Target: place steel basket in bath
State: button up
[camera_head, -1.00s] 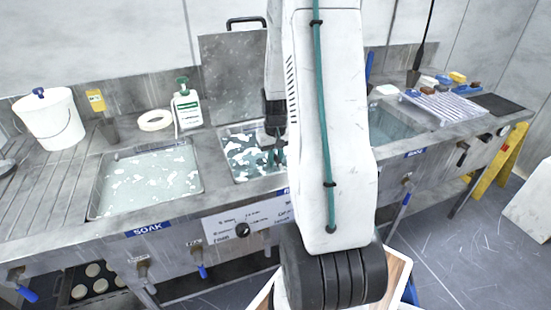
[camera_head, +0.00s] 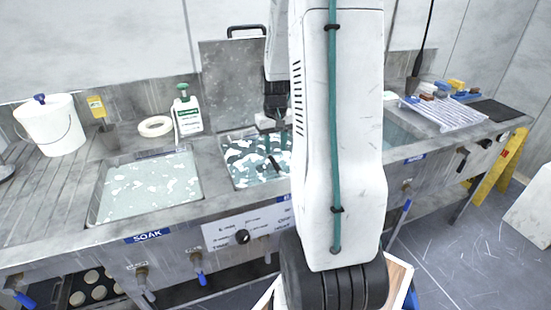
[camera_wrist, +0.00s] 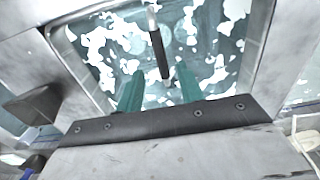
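The bath is the middle sunken tank (camera_head: 238,176) of the steel bench, holding teal liquid with white foam patches. It fills the upper part of the wrist view (camera_wrist: 92,78). A dark bar (camera_wrist: 157,42), seemingly the steel basket's handle, stands over the liquid; it also shows in the head view (camera_head: 269,161). The basket's body is not clear under the foam; faint round shapes show there. My gripper (camera_wrist: 159,73) is above the bath. Its two teal fingers are spread, with the bar's near end between or just beyond their tips and a gap on each side.
The soak tank (camera_head: 97,207) is left of the bath. A white bucket (camera_head: 52,126), a tape ring (camera_head: 155,126) and a green-capped bottle (camera_head: 187,112) stand behind. A raised lid (camera_head: 235,85) backs the bath. A white rack (camera_head: 445,112) lies at right.

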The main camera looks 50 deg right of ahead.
jog(key=s+a+r+n, duration=0.3)
jog(key=a+r, duration=1.2)
jog(key=a, duration=0.5)
jog(key=s+a+r+n+t, duration=0.1)
jog(key=s+a+r+n, duration=0.1)
jog(key=s+a, duration=1)
jog(key=shift+s+n, duration=0.35)
jog(key=shift+n, duration=0.35)
jog(key=shift+a+r, duration=0.1)
